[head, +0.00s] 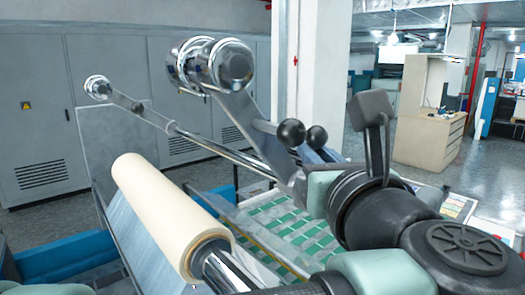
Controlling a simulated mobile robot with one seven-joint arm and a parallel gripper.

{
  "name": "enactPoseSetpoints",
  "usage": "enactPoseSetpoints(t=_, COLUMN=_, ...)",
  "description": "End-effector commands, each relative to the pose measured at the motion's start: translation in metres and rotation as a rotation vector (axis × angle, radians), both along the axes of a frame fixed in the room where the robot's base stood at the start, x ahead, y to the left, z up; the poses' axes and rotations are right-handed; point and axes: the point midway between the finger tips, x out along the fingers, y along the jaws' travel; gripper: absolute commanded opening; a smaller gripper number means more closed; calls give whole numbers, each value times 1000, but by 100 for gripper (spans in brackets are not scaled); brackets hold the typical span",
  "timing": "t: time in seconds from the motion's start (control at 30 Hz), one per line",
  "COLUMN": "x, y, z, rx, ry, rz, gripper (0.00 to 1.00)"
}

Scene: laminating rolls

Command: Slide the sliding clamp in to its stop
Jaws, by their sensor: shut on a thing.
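My gripper (318,187) is right of centre, its pale green body partly covered by my dark wrist. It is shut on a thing. The fingertips and the grasp itself are hidden. Just behind it, a short rod with a black ball knob (317,137) shows; this appears to belong to the sliding clamp, whose body is mostly hidden. A second black ball knob (290,132) sits on a rod from a flat metal lever (248,118), just left of the first. I cannot tell how far the clamp is from its stop.
A cream roll (165,205) lies on a shiny shaft (232,274) at front left. Chrome rollers (210,64) stand above the lever. A thin metal bar (205,143) crosses behind. A green-and-white patterned sheet (290,232) lies below. Grey cabinets (35,115) line the back left.

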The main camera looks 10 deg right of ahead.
Motion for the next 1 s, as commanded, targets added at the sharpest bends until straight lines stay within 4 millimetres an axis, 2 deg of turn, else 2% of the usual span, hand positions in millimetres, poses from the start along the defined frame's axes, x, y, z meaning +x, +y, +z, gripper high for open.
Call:
enactPoseSetpoints(t=0.87, x=0, y=0, z=2, rx=-1, ry=-3, rz=0, gripper=0)
enactPoseSetpoints(t=1.0, x=10, y=7, z=1, rx=-3, ry=-2, rz=4, gripper=0)
